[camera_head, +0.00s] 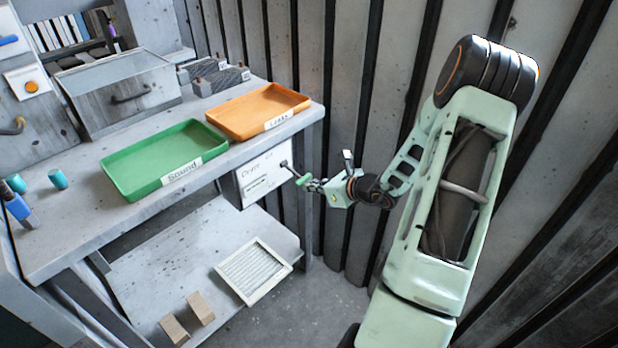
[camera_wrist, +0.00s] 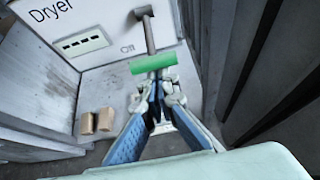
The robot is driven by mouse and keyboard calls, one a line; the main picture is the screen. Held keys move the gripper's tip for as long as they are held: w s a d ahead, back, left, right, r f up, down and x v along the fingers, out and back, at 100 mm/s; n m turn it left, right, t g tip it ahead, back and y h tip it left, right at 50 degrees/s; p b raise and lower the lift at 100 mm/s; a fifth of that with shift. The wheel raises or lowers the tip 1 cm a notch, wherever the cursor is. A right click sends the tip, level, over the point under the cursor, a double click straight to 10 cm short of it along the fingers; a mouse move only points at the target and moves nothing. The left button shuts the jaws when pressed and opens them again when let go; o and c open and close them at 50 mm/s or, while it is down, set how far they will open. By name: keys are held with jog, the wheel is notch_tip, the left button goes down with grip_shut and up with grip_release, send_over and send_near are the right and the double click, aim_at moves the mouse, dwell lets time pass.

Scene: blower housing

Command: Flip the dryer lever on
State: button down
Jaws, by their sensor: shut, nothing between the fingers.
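The dryer lever has a grey shaft and a green grip (camera_head: 302,180). It sticks out from the white dryer panel (camera_head: 250,190) under the front of the bench. In the wrist view the green grip (camera_wrist: 153,64) lies crosswise just ahead of my fingertips. The shaft runs from the grip to a pivot on the panel (camera_wrist: 40,12), beside the printed "Off". My gripper (camera_head: 315,185) is shut and empty, right at the grip's near side. In the wrist view its fingertips (camera_wrist: 157,90) are together. I cannot tell whether they touch the grip.
A green tray (camera_head: 120,178) and an orange tray (camera_head: 233,132) sit on the bench above the panel. A framed filter (camera_head: 285,262) and two tan blocks (camera_head: 201,308) lie on the lower shelf. A ribbed wall (camera_head: 345,90) stands close behind my gripper.

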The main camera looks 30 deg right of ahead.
notch_tip(320, 180, up, 3)
jog(key=g+p, duration=0.1)
jog(key=p, duration=0.3)
jog(key=shift+r+g+h+p, duration=0.1)
jog(key=shift+g+h+p, duration=0.2)
jog(key=shift+g+p, duration=0.1)
jog(key=r+g+p, duration=0.1)
jog(key=r+p, duration=0.1)
jog(key=p, duration=0.2)
jog(key=w+r+g+h+p, duration=0.1)
jog(key=r+p, duration=0.1)
jog(key=p, duration=0.3)
jog(key=shift+w+a+r+g, duration=0.2)
jog(key=shift+r+g, duration=0.05)
jog(key=shift+g, duration=0.05)
